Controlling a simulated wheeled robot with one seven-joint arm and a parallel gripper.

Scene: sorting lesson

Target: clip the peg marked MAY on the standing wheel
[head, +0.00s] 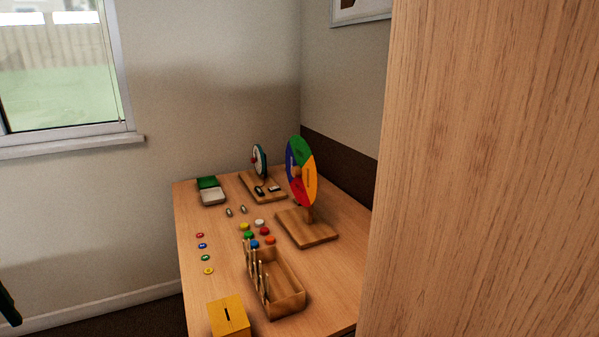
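A standing wheel (309,182) with blue, green, orange, yellow and red sectors stands upright on a wooden base (318,238) at the right of the table. Its face is seen at a slant and its markings are too small to read. An open wooden box (291,305) stands in front of it. Several slim upright pieces, perhaps pegs (262,281), line the box's left side. No MAY mark can be read on any of them. My gripper is not in view.
A large wooden panel (490,170) fills the right side, close by, and hides part of the room. The table (222,262) also holds coloured discs (249,235), a yellow slotted box (229,314), a green-and-white box (211,197) and a smaller wheel stand (259,158) at the back.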

